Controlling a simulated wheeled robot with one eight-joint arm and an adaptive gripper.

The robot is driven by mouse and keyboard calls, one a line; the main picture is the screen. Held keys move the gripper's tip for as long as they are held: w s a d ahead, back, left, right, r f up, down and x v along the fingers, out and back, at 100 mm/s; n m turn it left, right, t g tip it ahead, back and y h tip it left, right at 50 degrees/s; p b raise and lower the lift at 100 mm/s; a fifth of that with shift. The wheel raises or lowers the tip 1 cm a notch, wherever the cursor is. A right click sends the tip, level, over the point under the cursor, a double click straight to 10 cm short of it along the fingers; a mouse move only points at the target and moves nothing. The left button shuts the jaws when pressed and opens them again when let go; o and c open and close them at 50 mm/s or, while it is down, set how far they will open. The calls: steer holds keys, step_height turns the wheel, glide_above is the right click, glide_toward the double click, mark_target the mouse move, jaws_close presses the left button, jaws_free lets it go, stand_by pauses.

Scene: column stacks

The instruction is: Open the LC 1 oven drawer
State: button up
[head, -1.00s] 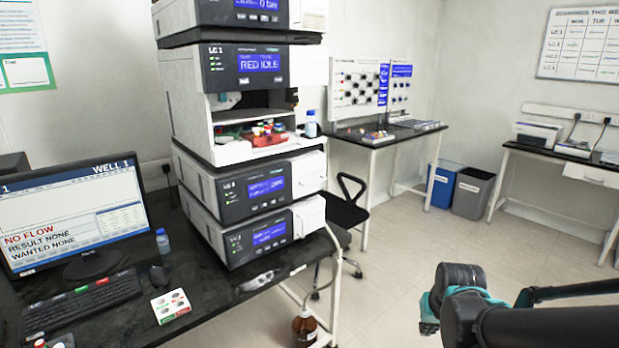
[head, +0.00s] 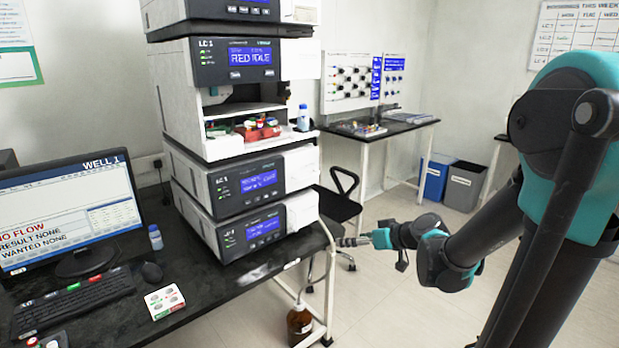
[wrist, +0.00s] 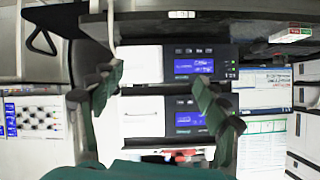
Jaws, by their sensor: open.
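The LC 1 stack stands on the black bench in the head view. Its two lowest modules, the upper one (head: 238,183) and the bottom one (head: 250,234), have dark fronts with blue displays and white panels at their right ends. Both look closed. I cannot tell from the small text which is the oven. My gripper (head: 350,242) is right of the bottom module, apart from it, beyond the bench's right end. In the upside-down wrist view, my gripper (wrist: 158,75) is open and empty, with the bottom module's white panel (wrist: 140,65) and the upper module's panel (wrist: 142,116) seen between its fingers.
Above is an open bay with red items (head: 258,130) and a blue-capped bottle (head: 303,118). A monitor (head: 70,215), keyboard (head: 80,300) and button box (head: 165,301) occupy the bench's left. A brown bottle (head: 300,322) stands below its right end; a chair (head: 340,205) is behind.

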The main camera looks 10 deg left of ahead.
steer(key=o, duration=0.4)
steer(key=w+a+r+y, duration=0.1)
steer(key=w, duration=0.1)
steer(key=w+a+r+n+t, duration=0.1)
steer(key=w+r, duration=0.1)
steer(key=w+r+y, duration=0.1)
steer(key=w+r, duration=0.1)
steer(key=shift+w+a+n+t+y, duration=0.15)
steer(key=shift+a+n+t+y, duration=0.15)
steer(key=shift+a+t, duration=0.1)
steer(key=shift+o, duration=0.2)
steer(key=t+y, duration=0.2)
glide_toward(310, 176)
steer(key=shift+n, duration=0.5)
steer(key=x, duration=1)
steer(key=shift+w+f, duration=0.1)
steer(key=shift+w, duration=0.1)
steer(key=shift+c, duration=0.6)
steer(key=c, duration=1.2)
